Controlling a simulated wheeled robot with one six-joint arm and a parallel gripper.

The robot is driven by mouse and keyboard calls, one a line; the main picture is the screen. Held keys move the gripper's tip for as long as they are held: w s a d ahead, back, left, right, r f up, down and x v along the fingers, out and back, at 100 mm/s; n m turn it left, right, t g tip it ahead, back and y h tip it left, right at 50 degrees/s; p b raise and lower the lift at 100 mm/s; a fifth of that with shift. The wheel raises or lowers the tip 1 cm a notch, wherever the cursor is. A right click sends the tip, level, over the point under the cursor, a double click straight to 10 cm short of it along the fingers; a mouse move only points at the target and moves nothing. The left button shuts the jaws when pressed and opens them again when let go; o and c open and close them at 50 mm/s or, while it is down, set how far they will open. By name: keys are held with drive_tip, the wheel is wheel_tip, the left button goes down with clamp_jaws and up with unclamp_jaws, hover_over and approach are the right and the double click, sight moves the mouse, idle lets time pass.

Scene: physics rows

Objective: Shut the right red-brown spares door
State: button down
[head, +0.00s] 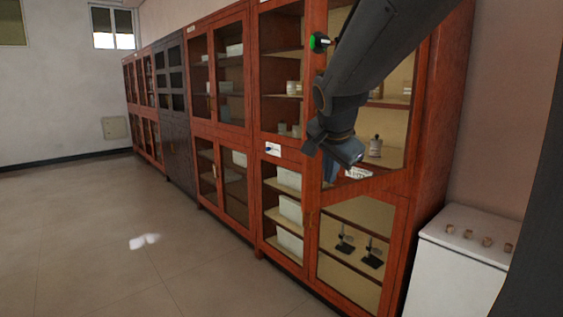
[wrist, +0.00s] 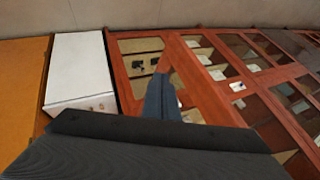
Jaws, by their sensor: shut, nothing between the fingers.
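The right red-brown spares door (head: 313,110) is the glazed upper right door of the nearest cabinet. It stands ajar, hinged at the right, its left edge swung out and its bottom rail running slantwise across the lower door's top corner. In the wrist view it shows as a slanting red-brown bar (wrist: 200,90). My gripper (head: 332,172) is shut and empty by the door's lower part; its bluish fingers also show in the wrist view (wrist: 162,98), beside the bar. I cannot tell whether they touch it. My arm hides part of the door's glass.
The lower right door (head: 398,240) looks closed, with dark stands behind its glass. A white cabinet (head: 460,260) with several small brown items stands at right. A grey cabinet (head: 175,110) stands farther along the row. The floor (head: 150,215) at left is clear.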

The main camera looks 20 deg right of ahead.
sight(318, 187)
drive_tip(key=shift+w+d+f+p, duration=0.1)
drive_tip(key=shift+w+f+p, duration=0.2)
drive_tip(key=shift+w+f, duration=0.55)
drive_tip(key=shift+w+d+f+p, duration=0.1)
drive_tip(key=shift+w+f+p, duration=0.2)
drive_tip(key=shift+w, duration=0.9)
drive_tip(key=shift+w+d+f+p, duration=0.1)
drive_tip(key=shift+w+f+p, duration=0.2)
drive_tip(key=shift+w+f, duration=0.55)
drive_tip(key=shift+w+a+r, duration=0.1)
drive_tip(key=shift+w+r, duration=0.1)
drive_tip(key=shift+w, duration=0.15)
